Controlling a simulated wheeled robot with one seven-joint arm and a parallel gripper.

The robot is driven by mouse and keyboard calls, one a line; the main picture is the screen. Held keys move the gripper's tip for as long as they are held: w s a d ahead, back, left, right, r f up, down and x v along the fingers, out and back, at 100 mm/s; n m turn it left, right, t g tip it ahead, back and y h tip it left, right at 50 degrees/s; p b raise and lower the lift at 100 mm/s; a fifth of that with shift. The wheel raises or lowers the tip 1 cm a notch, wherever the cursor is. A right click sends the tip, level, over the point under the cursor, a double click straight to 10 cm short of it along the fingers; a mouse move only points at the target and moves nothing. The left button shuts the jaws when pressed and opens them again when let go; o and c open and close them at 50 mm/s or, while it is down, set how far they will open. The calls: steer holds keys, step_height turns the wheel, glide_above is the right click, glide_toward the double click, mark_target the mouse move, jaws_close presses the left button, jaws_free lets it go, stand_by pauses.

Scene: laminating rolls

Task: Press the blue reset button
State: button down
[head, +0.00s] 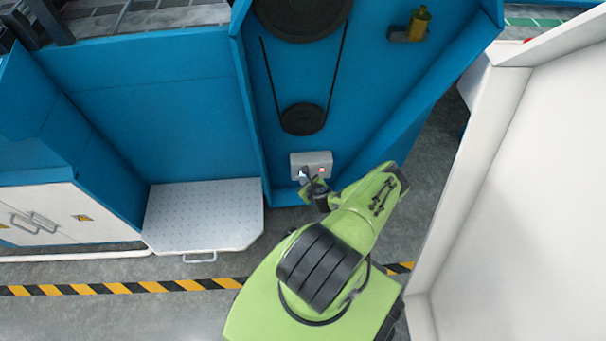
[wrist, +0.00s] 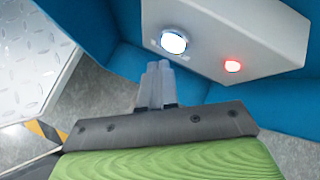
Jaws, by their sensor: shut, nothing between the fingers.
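A light grey control box (head: 311,158) is mounted low on the blue machine panel; it also shows in the wrist view (wrist: 240,25). It carries two round lit buttons. The left one, the blue button (wrist: 174,42), glows white with a blue rim. The right one is red (wrist: 232,66) and also shows in the head view (head: 321,170). My gripper (wrist: 158,66) is shut and empty. Its fingertips are just below and slightly left of the blue button in the wrist view, with a small gap in the picture. In the head view my gripper (head: 305,180) partly covers the box's lower left.
Above the box are a black belt and pulleys (head: 302,119) and a yellow-green bottle (head: 419,22). A metal tread-plate step (head: 203,215) stands to the left. A white panel (head: 520,200) stands close on the right. Yellow-black tape (head: 110,288) crosses the floor.

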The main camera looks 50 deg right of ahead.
steer(key=shift+w, duration=0.1)
stand_by(0.5)
steer(key=shift+w+d, duration=0.2)
steer(key=shift+d, duration=0.1)
steer(key=shift+w+d, duration=0.3)
steer(key=shift+d, duration=0.05)
stand_by(0.8)
steer(key=shift+s+a+p, duration=0.4)
steer(key=shift+s+a, duration=0.2)
steer(key=shift+a, duration=0.05)
steer(key=s+a+p, duration=0.2)
steer(key=s+a, duration=0.1)
steer(key=shift+s+a, duration=0.15)
steer(key=shift+a, duration=0.25)
stand_by(0.8)
